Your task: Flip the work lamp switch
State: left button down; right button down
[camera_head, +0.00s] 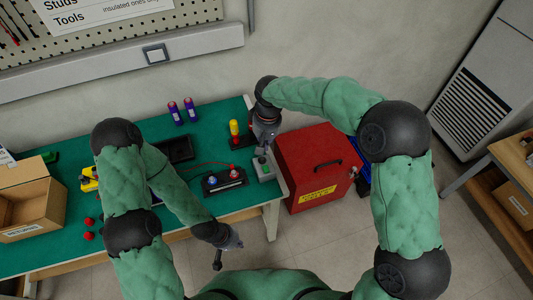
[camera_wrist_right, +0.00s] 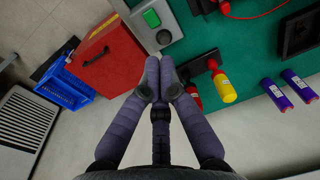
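A square switch plate (camera_head: 156,53), which looks like the lamp switch, sits on the pale wall trunking above the table. A grey box with a green button (camera_head: 264,169) is at the table's right end; it also shows at the top of the right wrist view (camera_wrist_right: 152,18). My right gripper (camera_head: 262,151) is above the table's right end, close to that box and away from the wall plate. In the right wrist view its fingertips (camera_wrist_right: 158,65) meet with nothing visible between them. My left gripper (camera_head: 217,262) hangs in front of the table edge; its finger gap is unclear.
A red toolbox (camera_head: 318,160) stands right of the table. The wall around the switch plate is clear.

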jog(key=s+a+n+t+y+p, duration=0.1)
jog(key=s+a+t+y, duration=0.1)
jog(key=s+a+y, duration=0.3)
jog(key=s+d+f+m+t+h+p, duration=0.1)
jog(key=s+d+t+h, duration=0.1)
jog(key=d+t, duration=0.4)
jog(key=shift+d+f+h+p, duration=0.35)
jog(key=shift+d+h, duration=0.15)
jog(key=shift+d, duration=0.1)
jog(key=shift+w+f, duration=0.1)
jog(key=b, duration=0.4)
send_over(265, 171)
notch_tip(265, 171, down, 7)
jog(key=shift+w+r, duration=0.1)
jog(key=shift+w+f+b, duration=0.2)
jog(key=shift+f+b, duration=0.5)
jog(key=shift+f, duration=0.55)
jog(key=shift+f+b, duration=0.4)
jog(key=shift+f, duration=0.4)
